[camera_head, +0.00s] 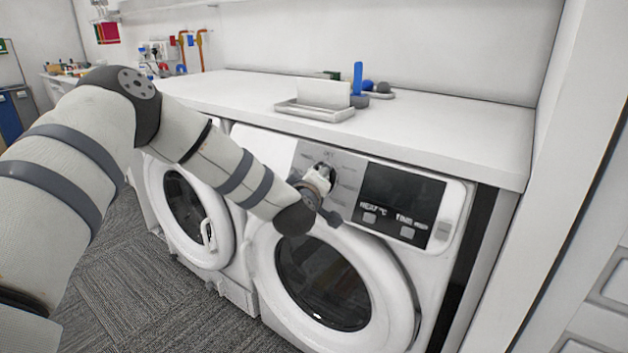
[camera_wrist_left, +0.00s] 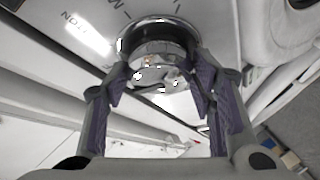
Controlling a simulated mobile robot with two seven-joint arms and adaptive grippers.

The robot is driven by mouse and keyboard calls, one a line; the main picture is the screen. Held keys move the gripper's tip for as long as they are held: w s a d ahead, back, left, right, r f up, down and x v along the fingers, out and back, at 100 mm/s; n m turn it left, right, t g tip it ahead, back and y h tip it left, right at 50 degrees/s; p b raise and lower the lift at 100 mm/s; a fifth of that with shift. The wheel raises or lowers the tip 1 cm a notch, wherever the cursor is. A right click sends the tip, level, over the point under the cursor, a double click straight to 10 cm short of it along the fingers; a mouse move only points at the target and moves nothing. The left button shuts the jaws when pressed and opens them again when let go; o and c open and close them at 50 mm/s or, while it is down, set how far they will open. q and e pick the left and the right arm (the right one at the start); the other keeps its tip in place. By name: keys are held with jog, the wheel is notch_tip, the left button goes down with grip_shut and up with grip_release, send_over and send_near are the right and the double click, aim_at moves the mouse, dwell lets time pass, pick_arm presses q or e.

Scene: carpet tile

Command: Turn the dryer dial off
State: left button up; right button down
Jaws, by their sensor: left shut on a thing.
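The dryer (camera_head: 445,270) is the right-hand white machine under the counter, with its round door shut. Its dial (camera_wrist_left: 158,42) is a shiny chrome knob on the control panel, seen between the fingers in the left wrist view. My left gripper (camera_head: 324,172) reaches the dial from the front, and in the head view it hides much of it. In the left wrist view my left gripper (camera_wrist_left: 160,90) has its two purple-padded fingers on either side of the dial, shut on it. Printed marks surround the dial, but I cannot read its setting. My right gripper is not in view.
A black display (camera_head: 402,192) with buttons sits right of the dial. A second front-loading machine (camera_head: 185,205) stands to the left. The white counter (camera_head: 450,130) above holds a tray (camera_head: 315,112) and small blue and dark items. Carpet lies in front.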

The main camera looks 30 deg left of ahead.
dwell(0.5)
pick_arm(q)
jog(key=o, duration=1.1)
jog(key=v, duration=1.2)
